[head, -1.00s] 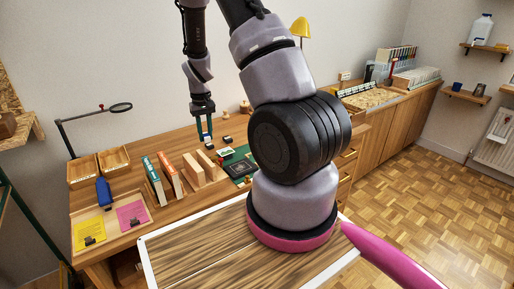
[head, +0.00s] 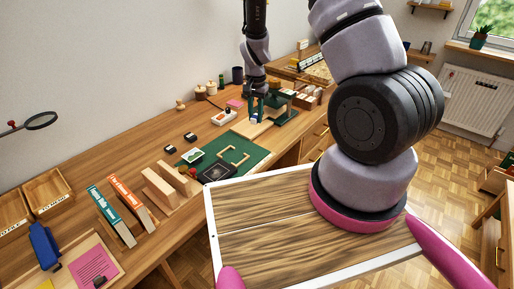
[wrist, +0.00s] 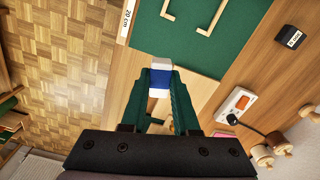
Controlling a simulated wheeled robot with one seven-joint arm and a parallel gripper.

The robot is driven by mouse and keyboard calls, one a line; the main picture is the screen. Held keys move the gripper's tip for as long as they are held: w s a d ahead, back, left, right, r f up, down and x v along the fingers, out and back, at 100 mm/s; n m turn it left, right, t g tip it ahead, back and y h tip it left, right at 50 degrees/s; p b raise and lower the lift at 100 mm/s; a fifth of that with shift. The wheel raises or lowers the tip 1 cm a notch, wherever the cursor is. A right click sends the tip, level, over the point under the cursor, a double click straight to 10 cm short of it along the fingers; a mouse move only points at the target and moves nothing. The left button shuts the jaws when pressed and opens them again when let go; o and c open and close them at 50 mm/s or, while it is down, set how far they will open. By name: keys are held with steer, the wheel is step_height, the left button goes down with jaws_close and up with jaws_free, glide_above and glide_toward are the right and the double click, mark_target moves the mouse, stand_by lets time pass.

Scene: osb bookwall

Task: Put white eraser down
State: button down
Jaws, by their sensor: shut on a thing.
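My gripper (head: 256,106) hangs over the wooden desk, just beyond the far right edge of the green mat. In the wrist view my gripper (wrist: 158,98) is shut on the white eraser (wrist: 161,64), which has a blue sleeve around its middle. The eraser's white end points towards the green mat (wrist: 205,40). The eraser appears held above the desk; the gap below it cannot be judged exactly. The green mat (head: 246,143) carries a wooden outline frame.
A power strip (wrist: 235,105) with an orange switch and small black blocks (wrist: 291,38) lie near the mat. Small wooden pots (head: 199,93) stand along the wall.

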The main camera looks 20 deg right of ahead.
steer(key=f+m, duration=0.1)
steer(key=a+m, duration=0.1)
steer(key=shift+s+f+m, duration=0.2)
steer(key=shift+f+m, duration=0.1)
steer(key=shift+f, duration=0.1)
glide_above(252, 149)
steer(key=shift+m, duration=0.3)
steer(key=f, duration=0.5)
steer(key=shift+w+d+f, duration=0.1)
steer(key=shift+d+f, duration=0.1)
steer(key=shift+f, duration=0.1)
steer(key=shift+a+f, duration=0.1)
steer(key=shift+f, duration=2.2)
steer(key=shift+f, duration=0.3)
